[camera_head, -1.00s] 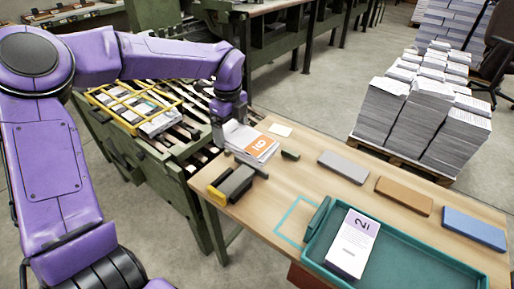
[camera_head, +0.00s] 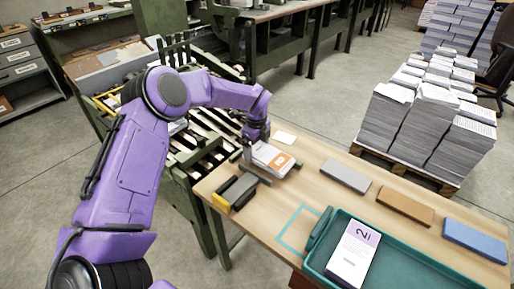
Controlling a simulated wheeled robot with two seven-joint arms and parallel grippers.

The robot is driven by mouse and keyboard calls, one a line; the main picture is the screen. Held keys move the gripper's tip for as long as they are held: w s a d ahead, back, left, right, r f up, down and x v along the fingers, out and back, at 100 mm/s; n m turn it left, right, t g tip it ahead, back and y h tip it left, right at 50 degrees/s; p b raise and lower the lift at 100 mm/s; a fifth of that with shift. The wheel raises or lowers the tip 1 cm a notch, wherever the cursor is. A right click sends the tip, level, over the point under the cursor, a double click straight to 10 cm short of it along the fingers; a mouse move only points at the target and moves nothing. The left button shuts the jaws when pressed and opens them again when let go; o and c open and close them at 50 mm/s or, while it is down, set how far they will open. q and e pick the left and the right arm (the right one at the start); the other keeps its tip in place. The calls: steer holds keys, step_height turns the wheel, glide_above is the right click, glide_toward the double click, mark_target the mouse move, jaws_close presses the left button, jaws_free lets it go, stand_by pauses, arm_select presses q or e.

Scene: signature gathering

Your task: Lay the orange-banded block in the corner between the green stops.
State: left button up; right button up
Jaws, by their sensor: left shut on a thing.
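The orange-banded block (camera_head: 272,158), a white stack with an orange label, is at the far left end of the wooden table. My left gripper (camera_head: 249,152) is shut on its left end. The block is low over or on the tabletop; I cannot tell if it touches. One dark green stop (camera_head: 257,174) shows at its near side. Another dark green stop (camera_head: 297,166) seems to be at its right end, partly hidden by the block. My right gripper is not in view.
A green tray (camera_head: 405,270) holds a purple-banded block (camera_head: 354,252). A teal outline (camera_head: 290,229) lies left of it. A dark grey and yellow device (camera_head: 236,192) stands nearby. Grey (camera_head: 345,176), brown (camera_head: 405,202) and blue (camera_head: 475,240) bars line the far side. A pale card (camera_head: 284,137) lies behind the block.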

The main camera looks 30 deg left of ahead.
arm_select(q)
steer(key=shift+f+b, duration=0.65)
steer(key=shift+r, duration=0.1)
steer(key=o, duration=1.1)
steer(key=shift+c, duration=0.2)
steer(key=shift+r, duration=0.15)
steer(key=shift+w+r+p, duration=0.15)
steer(key=shift+r+p, duration=0.75)
steer(key=shift+r, duration=0.05)
step_height(320, 180, up, 11)
steer(key=b, duration=0.1)
steer(key=shift+s, duration=0.2)
